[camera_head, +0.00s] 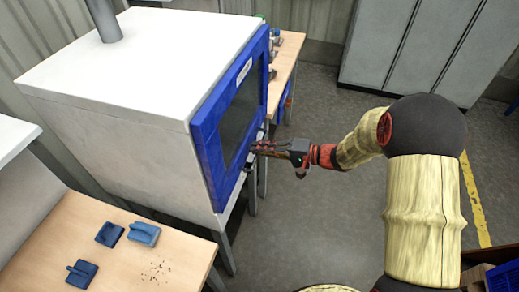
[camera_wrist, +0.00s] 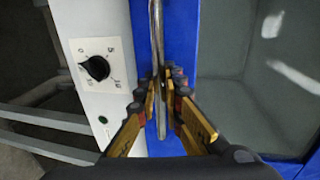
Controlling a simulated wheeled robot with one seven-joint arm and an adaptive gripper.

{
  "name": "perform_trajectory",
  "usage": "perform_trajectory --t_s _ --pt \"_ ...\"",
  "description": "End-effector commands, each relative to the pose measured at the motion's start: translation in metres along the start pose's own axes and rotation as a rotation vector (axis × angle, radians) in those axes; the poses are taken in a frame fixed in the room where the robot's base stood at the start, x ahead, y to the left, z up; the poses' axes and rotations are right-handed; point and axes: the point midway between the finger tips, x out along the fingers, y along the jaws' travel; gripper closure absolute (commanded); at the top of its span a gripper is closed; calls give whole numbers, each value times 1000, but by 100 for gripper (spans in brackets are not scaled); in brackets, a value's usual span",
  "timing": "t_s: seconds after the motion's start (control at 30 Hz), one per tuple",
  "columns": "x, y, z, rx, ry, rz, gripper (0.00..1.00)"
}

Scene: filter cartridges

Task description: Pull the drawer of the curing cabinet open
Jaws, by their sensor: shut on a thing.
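The curing cabinet (camera_head: 125,75) is a large white box on legs at left centre in the head view. Its blue front (camera_head: 208,145) frames a dark window (camera_head: 238,108). I see no clear gap between front and body. My gripper (camera_head: 257,148) is at the lower part of this front. In the wrist view a metal bar handle (camera_wrist: 157,35) runs upright in the picture in front of the blue panel (camera_wrist: 182,30). My gripper (camera_wrist: 164,98) is shut on the handle, one finger on either side. Any separate drawer edge is hidden or cannot be made out.
A wooden table (camera_head: 110,265) with several blue parts and brown crumbs stands at lower left. Another bench (camera_head: 288,52) stands beyond the cabinet. A control panel with a black knob (camera_wrist: 96,68) is beside the handle. The grey floor (camera_head: 310,225) before the cabinet is clear.

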Motion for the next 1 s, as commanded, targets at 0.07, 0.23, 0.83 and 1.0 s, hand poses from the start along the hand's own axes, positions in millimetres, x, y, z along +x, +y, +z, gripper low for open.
perform_trajectory --t_s 0.07,0.23,0.83,1.0 --pt "0 1 0 2 0 1 100" --pt "-6 3 0 2 2 1 100" --pt "-166 36 -1 4 8 2 100" --pt "-220 47 0 4 6 2 100"
